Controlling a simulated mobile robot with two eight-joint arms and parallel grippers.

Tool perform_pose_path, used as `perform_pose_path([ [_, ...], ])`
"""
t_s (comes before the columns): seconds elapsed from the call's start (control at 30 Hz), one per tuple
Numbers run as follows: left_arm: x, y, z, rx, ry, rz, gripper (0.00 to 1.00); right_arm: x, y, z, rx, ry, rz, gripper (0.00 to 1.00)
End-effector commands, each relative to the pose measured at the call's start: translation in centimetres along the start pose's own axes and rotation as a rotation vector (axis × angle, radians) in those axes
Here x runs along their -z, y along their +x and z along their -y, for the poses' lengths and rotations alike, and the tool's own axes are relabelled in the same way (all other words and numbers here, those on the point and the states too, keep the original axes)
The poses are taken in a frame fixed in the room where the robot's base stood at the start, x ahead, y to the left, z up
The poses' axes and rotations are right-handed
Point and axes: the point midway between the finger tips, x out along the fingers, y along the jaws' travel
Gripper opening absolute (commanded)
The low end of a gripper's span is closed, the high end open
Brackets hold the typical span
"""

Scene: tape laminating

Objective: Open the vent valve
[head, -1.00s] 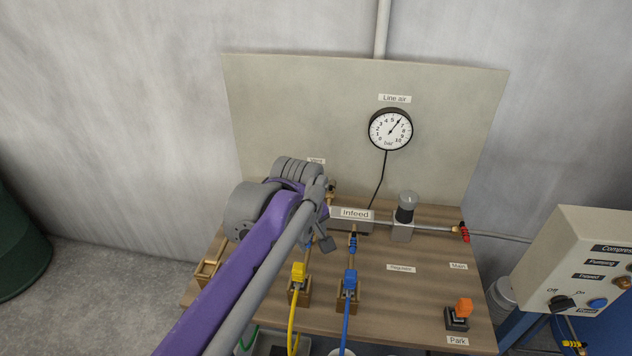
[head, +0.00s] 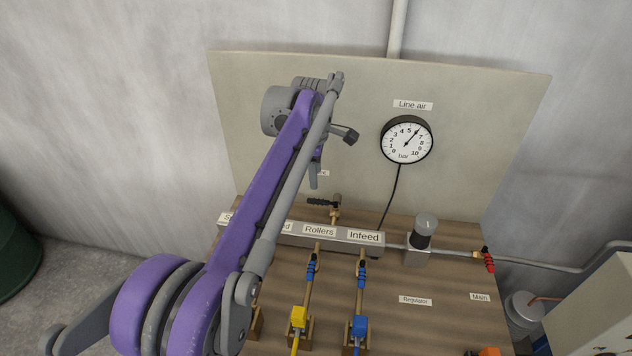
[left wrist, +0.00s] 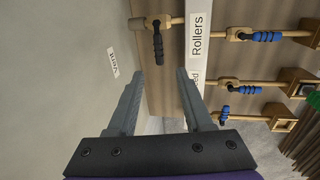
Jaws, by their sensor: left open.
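The vent valve is a brass valve with a black lever (head: 322,203) behind the manifold bar. The lever points left in the head view, crosswise to its short brass pipe. In the left wrist view the black lever (left wrist: 158,44) hangs down from the brass fitting, just beyond the fingertips. My left gripper (head: 314,178) is above and behind the manifold, near the back panel, partly hidden by its own arm. In the left wrist view its two fingers (left wrist: 158,76) are apart and empty, with the lever roughly in line with the gap. My right gripper is not in view.
The manifold bar (head: 372,251) carries labels such as "Rollers" and "Infeed". Several blue-handled valves (head: 362,272) stand in front of it. A red-handled valve (head: 488,260) is at the right. The back panel (head: 290,72) holds a round gauge (head: 406,140) reading about 6.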

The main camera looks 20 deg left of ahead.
Motion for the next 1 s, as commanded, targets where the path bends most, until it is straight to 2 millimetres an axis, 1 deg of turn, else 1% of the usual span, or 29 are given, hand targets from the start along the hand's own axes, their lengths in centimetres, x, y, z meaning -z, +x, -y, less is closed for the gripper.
perform_pose_path([
  [0.13,0.0,0.3,0.0,0.000,0.001,0.000,0.51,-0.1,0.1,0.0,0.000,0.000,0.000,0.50],
  [0.23,0.0,1.3,0.0,0.000,0.001,0.000,0.51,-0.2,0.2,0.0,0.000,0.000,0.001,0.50],
  [0.37,0.0,3.6,0.1,0.000,0.001,0.000,0.51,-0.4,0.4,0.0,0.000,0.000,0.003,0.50],
  [0.5,0.0,6.4,0.0,-0.001,0.001,0.000,0.51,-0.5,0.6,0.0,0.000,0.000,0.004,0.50],
  [0.7,0.0,9.4,0.0,-0.001,0.001,-0.001,0.51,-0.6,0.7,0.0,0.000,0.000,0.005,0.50],
  [0.83,0.0,10.4,0.0,-0.001,0.001,-0.001,0.51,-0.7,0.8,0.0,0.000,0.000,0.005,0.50],
  [1.0,0.0,10.8,0.0,-0.002,0.001,-0.001,0.51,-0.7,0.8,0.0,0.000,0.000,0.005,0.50],
])
